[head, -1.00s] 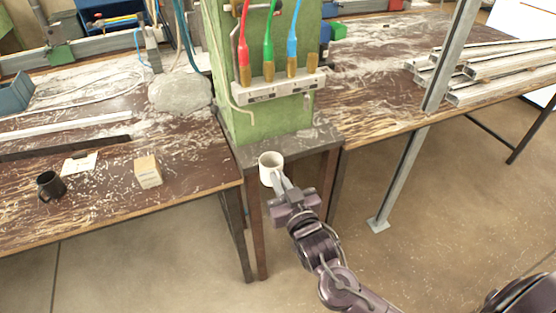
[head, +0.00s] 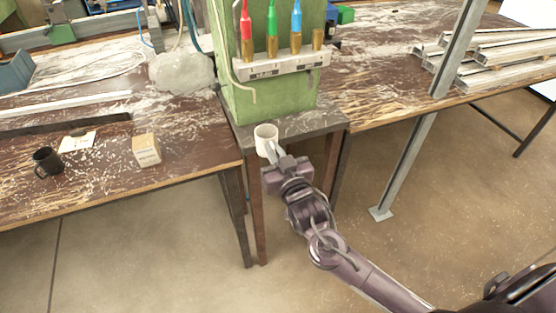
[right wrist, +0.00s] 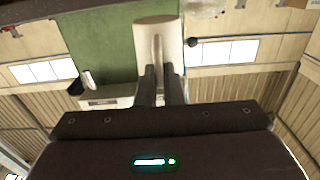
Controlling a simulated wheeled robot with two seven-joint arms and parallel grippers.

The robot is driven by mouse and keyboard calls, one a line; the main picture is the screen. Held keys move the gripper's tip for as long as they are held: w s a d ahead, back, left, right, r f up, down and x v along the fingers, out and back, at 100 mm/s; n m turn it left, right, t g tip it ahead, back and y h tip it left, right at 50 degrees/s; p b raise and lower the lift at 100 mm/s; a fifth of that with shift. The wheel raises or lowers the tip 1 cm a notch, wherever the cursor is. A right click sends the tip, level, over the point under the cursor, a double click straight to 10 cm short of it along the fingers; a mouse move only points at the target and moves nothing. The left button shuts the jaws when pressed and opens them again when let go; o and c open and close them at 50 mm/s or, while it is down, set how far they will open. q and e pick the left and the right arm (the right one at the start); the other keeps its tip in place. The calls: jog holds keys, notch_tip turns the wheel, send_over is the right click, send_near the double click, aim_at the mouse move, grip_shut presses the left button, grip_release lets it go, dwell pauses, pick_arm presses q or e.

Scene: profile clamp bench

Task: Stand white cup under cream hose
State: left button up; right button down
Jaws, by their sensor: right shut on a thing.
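The white cup (head: 265,140) is upright at the green machine's small dark table, in front of the column. My right gripper (head: 272,152) is shut on the cup's near side. In the right wrist view the cup (right wrist: 158,42) sits between the two fingertips (right wrist: 160,72). I cannot tell whether the cup's base touches the table. The cream hose (head: 241,88) hangs thin down the left front of the green column, its lower end above and slightly left of the cup. My left gripper is not in view.
The green column (head: 270,100) carries a grey bar (head: 285,65) with red, green and blue nozzles. A black mug (head: 47,162) and a small cardboard box (head: 146,150) stand on the left bench. A grey metal post (head: 420,140) stands at the right.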

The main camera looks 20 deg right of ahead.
aim_at(264, 135)
jog(key=shift+w+f+b, duration=0.15)
jog(key=shift+w+b, duration=0.2)
jog(key=shift+w, duration=0.2)
jog(key=shift+w+f+b, duration=0.15)
jog(key=shift+w+b, duration=0.15)
jog(key=shift+w, duration=1.2)
jog(key=shift+w+a+f+b, duration=0.1)
jog(key=shift+w+b, duration=0.75)
jog(key=shift+w, duration=1.75)
jog(key=shift+f, duration=0.35)
jog(key=c, duration=1.5)
grip_release()
jog(key=shift+s, duration=0.2)
